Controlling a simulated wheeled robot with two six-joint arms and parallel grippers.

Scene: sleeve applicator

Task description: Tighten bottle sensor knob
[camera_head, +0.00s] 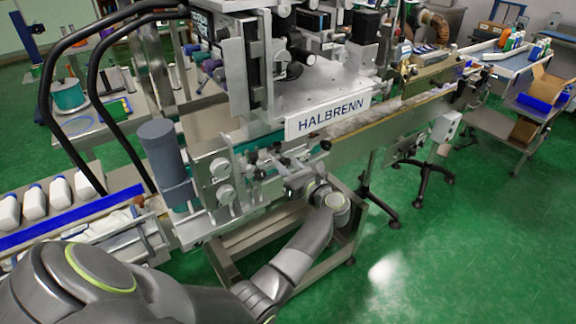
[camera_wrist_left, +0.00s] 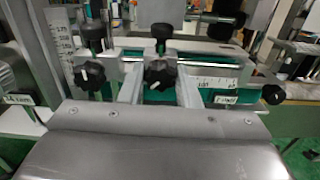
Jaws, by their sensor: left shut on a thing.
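My left gripper (camera_head: 293,180) reaches the front of the labelling machine (camera_head: 295,85). In the left wrist view its two fingers (camera_wrist_left: 160,84) stand on either side of a dark knob (camera_wrist_left: 160,73) with a white mark, and they are shut on it. I cannot read a label that names this knob. A similar dark knob (camera_wrist_left: 90,74) with a white mark sits to its left, and another dark knob (camera_wrist_left: 273,94) is at the right end of the rail. In the head view the held knob is mostly hidden by my gripper. My right gripper is not in view.
White bottles (camera_head: 60,194) stand on the conveyor at the left, behind a blue rail (camera_head: 70,227). A grey cylinder (camera_head: 163,155) rises left of my gripper. The machine's metal frame (camera_head: 232,262) is below. Green floor (camera_head: 450,250) is clear at the right.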

